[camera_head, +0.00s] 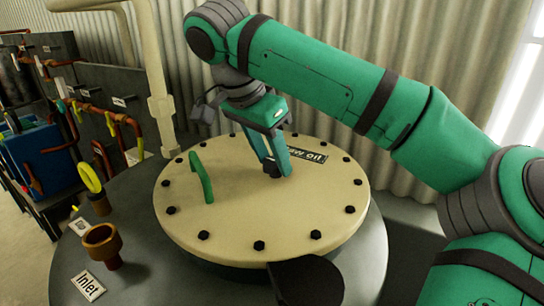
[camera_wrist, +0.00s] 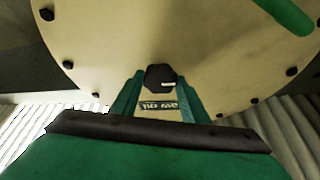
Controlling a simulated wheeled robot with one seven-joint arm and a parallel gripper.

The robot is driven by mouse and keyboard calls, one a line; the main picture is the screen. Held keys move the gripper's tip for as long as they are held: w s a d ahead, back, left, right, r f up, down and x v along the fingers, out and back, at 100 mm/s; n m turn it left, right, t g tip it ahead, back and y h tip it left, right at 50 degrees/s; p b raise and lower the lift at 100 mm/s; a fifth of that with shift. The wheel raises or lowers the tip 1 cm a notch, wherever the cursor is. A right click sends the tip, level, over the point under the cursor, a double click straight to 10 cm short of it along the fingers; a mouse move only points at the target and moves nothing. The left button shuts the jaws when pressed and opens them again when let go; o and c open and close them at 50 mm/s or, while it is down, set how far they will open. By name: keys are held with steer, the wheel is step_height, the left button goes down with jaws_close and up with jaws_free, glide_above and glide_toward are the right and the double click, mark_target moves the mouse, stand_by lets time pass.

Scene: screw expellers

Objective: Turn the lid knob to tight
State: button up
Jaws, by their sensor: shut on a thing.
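The lid is a round cream plate (camera_head: 240,222) with black bolts around its rim, on a grey tank. A small black knob (camera_head: 271,170) stands on the lid, beside a dark label ending in "oil" (camera_head: 309,155). My gripper (camera_head: 277,167) points down at the lid and is shut on the knob. In the wrist view the dark knob (camera_wrist: 160,77) sits between the two green fingertips (camera_wrist: 159,84), with a small pale mark on its face. The fingers hide part of the knob in the head view.
A green handle (camera_head: 201,178) rises from the lid left of my gripper. A pale pipe (camera_head: 158,90) rises behind, before a corrugated wall (camera_head: 420,40).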

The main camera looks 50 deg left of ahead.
stand_by(0.3)
steer(key=o, duration=1.1)
